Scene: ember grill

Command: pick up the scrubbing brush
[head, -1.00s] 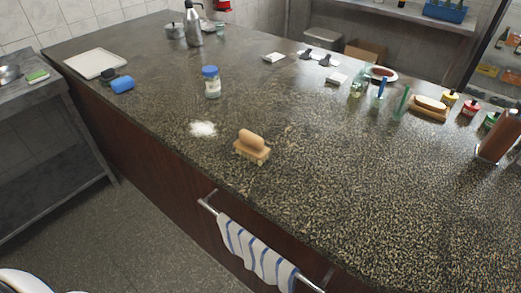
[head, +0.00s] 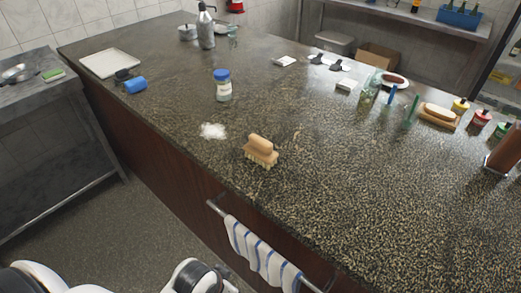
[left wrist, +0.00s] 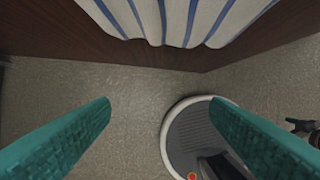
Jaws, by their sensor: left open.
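The scrubbing brush (head: 261,150) lies on the dark speckled counter near its front edge, in the head view. It has a wooden grip on top and pale bristles below. In the left wrist view, my left gripper (left wrist: 160,125) is open and empty, with its two teal fingers wide apart over the floor. It is below the counter top, by the striped towel, and well away from the brush. The brush is not in the left wrist view. In the head view, white parts of my arm show at the bottom edge. My right gripper is not in view.
White powder (head: 212,131) lies just left of the brush, and a blue-lidded jar (head: 223,86) stands behind it. A striped towel (head: 262,254) hangs on a rail at the counter's front. The counter right of the brush is clear.

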